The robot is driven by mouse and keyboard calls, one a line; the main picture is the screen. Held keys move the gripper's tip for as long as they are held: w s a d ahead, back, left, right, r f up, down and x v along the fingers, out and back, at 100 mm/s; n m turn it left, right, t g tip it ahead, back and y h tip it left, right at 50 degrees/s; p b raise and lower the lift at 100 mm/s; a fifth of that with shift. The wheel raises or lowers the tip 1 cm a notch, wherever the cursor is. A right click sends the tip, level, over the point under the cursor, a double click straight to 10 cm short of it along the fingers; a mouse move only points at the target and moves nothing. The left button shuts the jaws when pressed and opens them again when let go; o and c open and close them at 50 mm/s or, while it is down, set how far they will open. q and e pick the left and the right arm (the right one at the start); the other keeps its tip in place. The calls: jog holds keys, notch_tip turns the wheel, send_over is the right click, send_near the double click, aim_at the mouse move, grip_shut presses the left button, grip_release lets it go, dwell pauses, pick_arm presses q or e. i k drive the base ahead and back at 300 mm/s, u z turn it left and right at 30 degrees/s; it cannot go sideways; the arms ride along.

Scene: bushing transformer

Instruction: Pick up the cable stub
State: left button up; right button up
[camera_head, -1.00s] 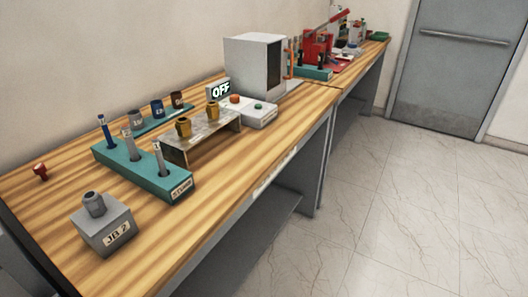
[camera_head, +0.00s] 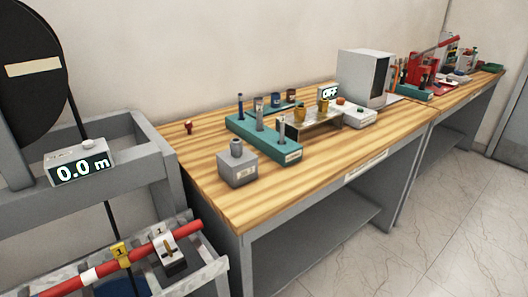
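A red rod-like piece (camera_head: 143,249) with a white band lies slanting across a grey rack at the lower left; it may be the cable stub, but I cannot tell for sure. A yellow tag (camera_head: 121,253) marked 1 is on it. A white and dark clamp-like block (camera_head: 170,254) sits at the piece near its right end. Neither of my grippers shows in the head view.
The wooden workbench (camera_head: 325,170) carries a grey block (camera_head: 238,168), a teal stand (camera_head: 265,137) with upright pins, and a grey box (camera_head: 362,78). Floor at the right is clear.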

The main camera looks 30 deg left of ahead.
aim_at(282, 119)
jog(key=u, duration=1.1)
jog(key=i, duration=0.35)
jog(key=z, duration=2.5)
jog(key=i, duration=1.7)
jog(key=u, duration=3.1)
